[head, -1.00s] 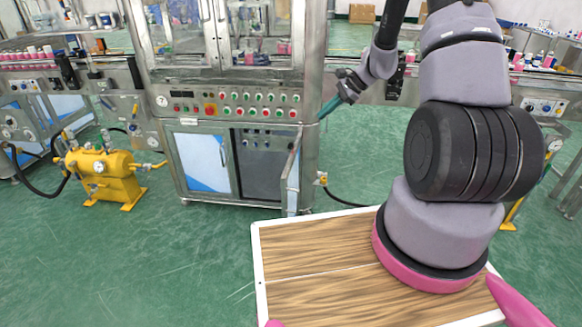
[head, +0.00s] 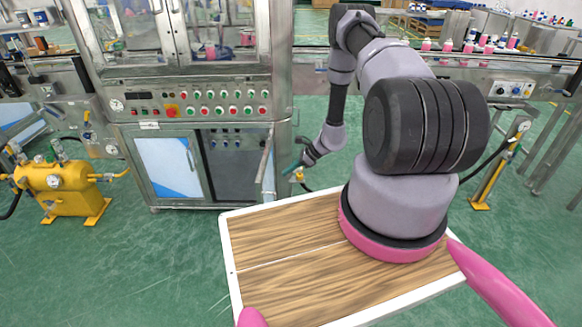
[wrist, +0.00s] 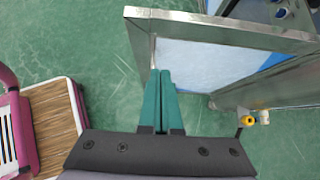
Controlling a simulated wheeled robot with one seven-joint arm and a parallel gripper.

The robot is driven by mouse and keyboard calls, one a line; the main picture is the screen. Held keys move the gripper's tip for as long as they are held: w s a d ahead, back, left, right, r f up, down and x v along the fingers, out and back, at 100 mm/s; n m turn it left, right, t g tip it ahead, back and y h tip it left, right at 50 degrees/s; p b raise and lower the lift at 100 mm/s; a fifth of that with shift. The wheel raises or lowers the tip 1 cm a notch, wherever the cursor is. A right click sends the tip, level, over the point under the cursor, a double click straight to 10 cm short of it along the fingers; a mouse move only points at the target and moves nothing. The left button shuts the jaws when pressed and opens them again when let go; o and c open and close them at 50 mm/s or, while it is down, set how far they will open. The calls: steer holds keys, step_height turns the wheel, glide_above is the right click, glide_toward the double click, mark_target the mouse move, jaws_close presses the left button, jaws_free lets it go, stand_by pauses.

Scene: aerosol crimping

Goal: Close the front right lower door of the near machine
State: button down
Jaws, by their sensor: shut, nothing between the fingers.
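The near machine (head: 190,109) stands at left centre in the head view. Its front right lower door (head: 265,165) is open, swung out toward me and seen nearly edge-on, baring a dark interior (head: 234,170). In the wrist view the door (wrist: 200,62) shows a metal frame with a white and blue panel. My gripper (head: 290,170) is at the right of the door, at about its height. In the wrist view my gripper (wrist: 160,72) has its teal fingers together and empty, with tips close to the door's outer end. I cannot tell whether they touch it.
The front left lower door (head: 168,166) is closed. A yellow tank (head: 55,185) stands on the green floor at left. My wood-topped base is in front of the machine. A conveyor with pink bottles (head: 470,45) runs behind at right. A yellow fitting (wrist: 262,117) shows beside the machine.

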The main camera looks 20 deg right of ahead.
mark_target(263, 181)
steer(key=a+f, duration=0.1)
steer(key=a, duration=0.1)
steer(key=w+a+f, duration=0.1)
steer(key=a, duration=0.1)
steer(key=w+a+f, duration=0.1)
steer(key=a, duration=0.1)
steer(key=shift+w+f, duration=0.25)
steer(key=shift+w+a, duration=0.2)
steer(key=shift+a, duration=0.25)
steer(key=shift+a, duration=0.1)
